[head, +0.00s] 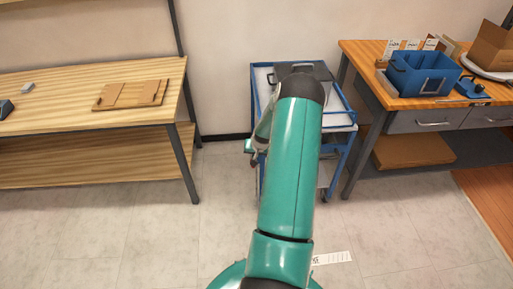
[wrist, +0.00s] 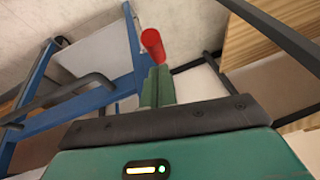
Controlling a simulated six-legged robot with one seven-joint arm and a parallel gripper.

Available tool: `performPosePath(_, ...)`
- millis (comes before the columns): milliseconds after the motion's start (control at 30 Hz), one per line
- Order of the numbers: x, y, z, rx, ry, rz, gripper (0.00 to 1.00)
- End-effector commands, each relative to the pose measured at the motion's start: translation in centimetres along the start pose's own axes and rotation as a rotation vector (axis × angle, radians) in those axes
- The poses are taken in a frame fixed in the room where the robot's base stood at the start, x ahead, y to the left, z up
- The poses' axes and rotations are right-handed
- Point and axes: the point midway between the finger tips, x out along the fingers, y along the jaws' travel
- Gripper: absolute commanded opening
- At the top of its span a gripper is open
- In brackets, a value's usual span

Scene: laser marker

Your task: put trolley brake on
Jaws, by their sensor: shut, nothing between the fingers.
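The blue trolley (head: 253,92) stands between the two benches in the head view, partly hidden behind my teal arm. In the wrist view its blue frame post (wrist: 133,45) runs up the left side. A red cylinder (wrist: 152,42), which looks like the brake lever's grip, shows beside that post, right at the tips of my gripper (wrist: 157,76). My gripper's fingers are closed together with nothing between them. I cannot tell whether the tips touch the red piece. In the head view my gripper is at the trolley's left side, mostly hidden by the arm.
A wooden bench (head: 60,92) stands left, with a dark leg near the trolley. A workbench (head: 362,53) on the right carries a blue crate (head: 421,84). Black bars (wrist: 72,94) cross the wrist view's left. The floor (head: 150,230) in front is clear except for a white label.

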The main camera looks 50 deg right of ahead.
Motion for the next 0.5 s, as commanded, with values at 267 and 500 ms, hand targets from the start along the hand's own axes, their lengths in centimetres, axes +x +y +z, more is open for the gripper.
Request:
performPosePath(267, 0.68, -0.01, 0.70, 0.000, 0.000, 0.000, 0.00)
performPosePath(500, 0.66, 0.01, 0.72, 0.000, 0.002, 0.000, 0.00)
